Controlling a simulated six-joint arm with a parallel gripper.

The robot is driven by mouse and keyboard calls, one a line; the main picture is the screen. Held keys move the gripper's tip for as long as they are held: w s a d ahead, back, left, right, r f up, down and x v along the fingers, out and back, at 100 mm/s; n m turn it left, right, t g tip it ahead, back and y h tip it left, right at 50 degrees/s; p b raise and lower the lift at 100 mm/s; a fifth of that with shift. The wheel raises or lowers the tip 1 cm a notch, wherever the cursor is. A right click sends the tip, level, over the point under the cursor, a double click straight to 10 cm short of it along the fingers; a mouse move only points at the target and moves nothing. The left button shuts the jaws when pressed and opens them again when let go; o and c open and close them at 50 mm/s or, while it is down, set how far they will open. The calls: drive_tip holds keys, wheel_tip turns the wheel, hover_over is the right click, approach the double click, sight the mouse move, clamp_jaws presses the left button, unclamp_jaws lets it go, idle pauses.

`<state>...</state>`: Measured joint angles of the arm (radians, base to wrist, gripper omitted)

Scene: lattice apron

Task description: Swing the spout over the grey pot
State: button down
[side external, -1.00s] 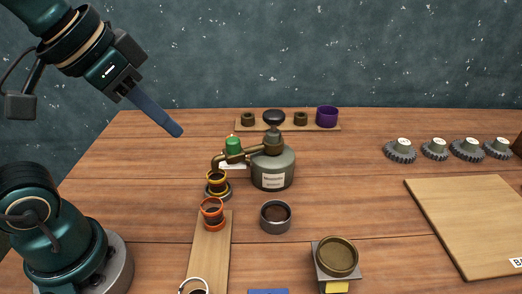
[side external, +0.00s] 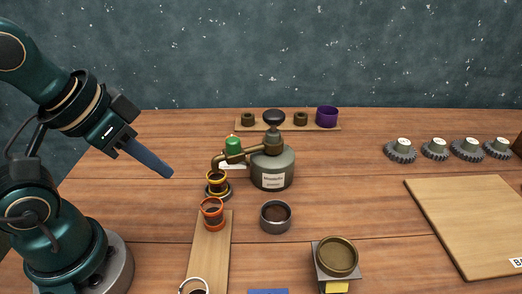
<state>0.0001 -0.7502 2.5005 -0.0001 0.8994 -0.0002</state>
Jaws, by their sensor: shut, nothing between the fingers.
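The spout (side external: 222,157) is a brown pipe on the left of a grey labelled canister (side external: 272,170) with a dark knob on top. A green cap (side external: 233,146) sits on the pipe. The spout's bent end points down over a yellow-rimmed cup (side external: 216,181) standing on a dark round base. The grey pot (side external: 275,217) is an open, dark-filled cup in front of the canister, apart from the spout. My gripper (side external: 169,173) is shut and empty, above the table to the left of the spout, its blue-grey fingers pointing down to the right.
An orange-rimmed cup (side external: 212,214) stands on a wooden strip (side external: 209,253). A brass bowl (side external: 337,255) sits on a square stand at the front. A back rack holds a purple cup (side external: 327,116). Several gears (side external: 400,151) and a board (side external: 470,222) lie at right.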

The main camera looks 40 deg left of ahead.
drive_tip(key=c, duration=0.9)
unclamp_jaws()
drive_tip(key=o, duration=0.4)
drive_tip(key=shift+s+m, duration=0.2)
drive_tip(key=shift+m, duration=0.3)
drive_tip(key=w+r+m+g, duration=0.1)
drive_tip(key=w+r+m, duration=0.2)
drive_tip(key=r+m, duration=0.25)
drive_tip(key=m+g, duration=0.5)
drive_tip(key=m, duration=0.2)
hover_over(233, 139)
wheel_tip(233, 139, down, 4)
drive_tip(key=shift+f, duration=2.95)
